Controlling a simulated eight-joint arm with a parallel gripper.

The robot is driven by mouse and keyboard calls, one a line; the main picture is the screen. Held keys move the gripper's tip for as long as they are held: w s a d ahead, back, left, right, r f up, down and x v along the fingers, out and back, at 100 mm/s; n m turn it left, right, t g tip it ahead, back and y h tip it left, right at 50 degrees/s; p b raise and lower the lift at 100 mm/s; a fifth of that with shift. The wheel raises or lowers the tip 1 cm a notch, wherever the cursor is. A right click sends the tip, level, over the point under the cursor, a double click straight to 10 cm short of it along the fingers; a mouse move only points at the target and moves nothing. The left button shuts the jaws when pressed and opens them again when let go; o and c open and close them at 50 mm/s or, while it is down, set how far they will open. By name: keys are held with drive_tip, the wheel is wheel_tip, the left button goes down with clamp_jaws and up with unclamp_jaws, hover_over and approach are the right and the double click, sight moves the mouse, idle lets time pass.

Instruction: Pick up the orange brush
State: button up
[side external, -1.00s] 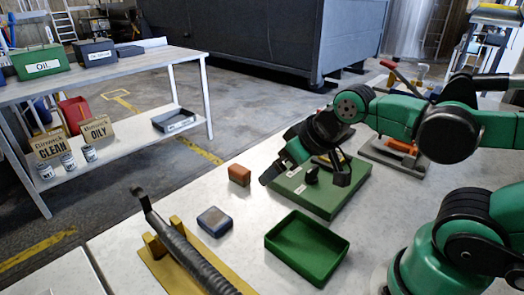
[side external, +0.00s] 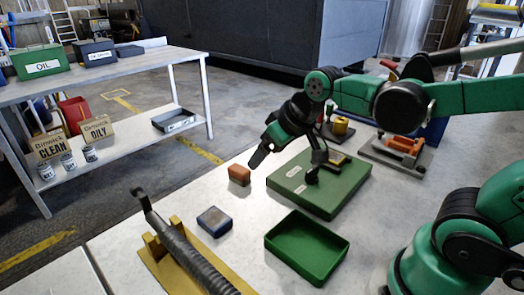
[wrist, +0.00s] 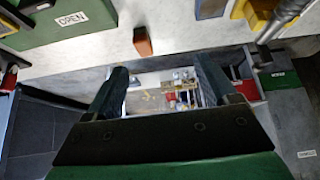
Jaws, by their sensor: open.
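The orange brush (side external: 239,174) is a small orange-brown block lying on the light worktop, left of the flat green box (side external: 322,182) in the side view. In the wrist view the brush (wrist: 142,42) shows above the gap between the fingers, beyond their tips and apart from them. My gripper (side external: 288,160) is open and empty, above the worktop by the green box, to the right of the brush. The wrist view shows both dark fingers of my gripper (wrist: 160,80) spread wide with nothing between them.
A blue-grey block (side external: 214,221), an open green tray (side external: 306,247) and a dark rod on a yellow stand (side external: 185,255) are on the worktop nearby. An orange fixture (side external: 404,146) sits farther right. The worktop around the brush is bare.

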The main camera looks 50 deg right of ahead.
drive_tip(key=g, duration=0.1)
approach(240, 169)
drive_tip(key=shift+g, duration=0.4)
drive_tip(key=x, duration=0.5)
drive_tip(key=shift+w+r, duration=0.2)
drive_tip(key=shift+w, duration=0.15)
drive_tip(key=shift+x, duration=3.1)
clamp_jaws()
